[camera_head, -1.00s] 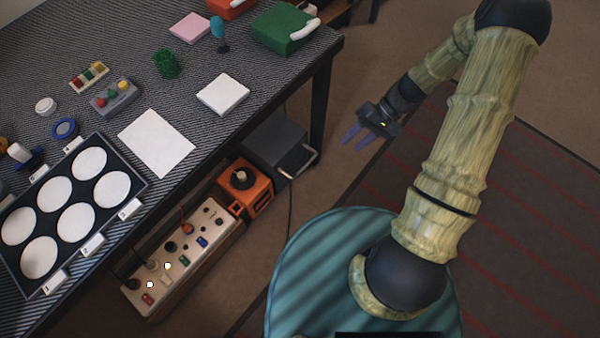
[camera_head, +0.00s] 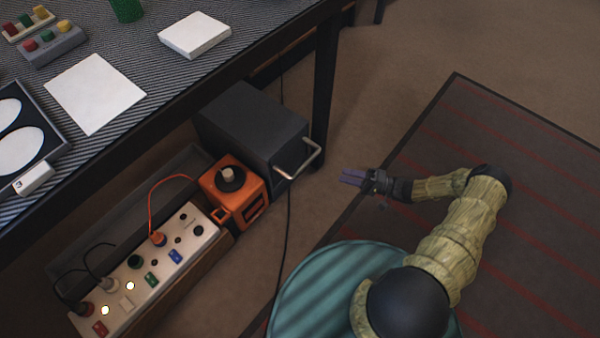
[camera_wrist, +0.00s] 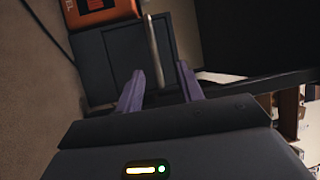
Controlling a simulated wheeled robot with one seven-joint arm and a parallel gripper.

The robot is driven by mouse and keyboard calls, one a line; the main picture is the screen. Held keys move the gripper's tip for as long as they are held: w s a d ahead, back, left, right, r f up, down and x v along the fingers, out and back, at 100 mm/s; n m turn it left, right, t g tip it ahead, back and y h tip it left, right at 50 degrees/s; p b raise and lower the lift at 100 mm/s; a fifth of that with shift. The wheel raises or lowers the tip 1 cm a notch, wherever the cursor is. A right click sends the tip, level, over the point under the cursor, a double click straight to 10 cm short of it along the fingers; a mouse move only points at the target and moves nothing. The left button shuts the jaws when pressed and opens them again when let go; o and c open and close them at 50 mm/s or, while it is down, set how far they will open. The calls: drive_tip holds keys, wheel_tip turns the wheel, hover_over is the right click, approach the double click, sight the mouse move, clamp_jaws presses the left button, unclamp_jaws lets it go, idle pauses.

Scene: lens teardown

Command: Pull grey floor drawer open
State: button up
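The grey floor drawer (camera_head: 254,124) is a dark grey box on the floor under the table, with a pale bar handle (camera_head: 301,161) on its front. The drawer front looks closed. My gripper (camera_head: 352,176) is to the right of the handle and apart from it, with its purple fingers pointing left towards it. In the wrist view the drawer front (camera_wrist: 118,62) lies ahead, and the handle (camera_wrist: 154,52) runs lengthwise above the gap between my fingers (camera_wrist: 160,88). The fingers are apart with nothing between them.
An orange box with a black knob (camera_head: 234,190) stands beside the drawer, next to a power strip (camera_head: 150,265) with cables. A black table leg (camera_head: 325,90) rises close behind the handle. A dark cable (camera_head: 289,225) crosses the floor.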

drive_tip(key=f, duration=0.1)
drive_tip(key=t, duration=0.1)
drive_tip(key=f, duration=0.1)
drive_tip(key=shift+w+d+f+m+y, duration=0.2)
drive_tip(key=shift+d+f+m+y, duration=0.1)
drive_tip(key=b+x, duration=0.6)
drive_tip(key=x, duration=1.1)
drive_tip(key=shift+w+a+b, duration=0.2)
drive_tip(key=shift+w+b, duration=0.05)
drive_tip(key=shift+b, duration=0.15)
clamp_jaws()
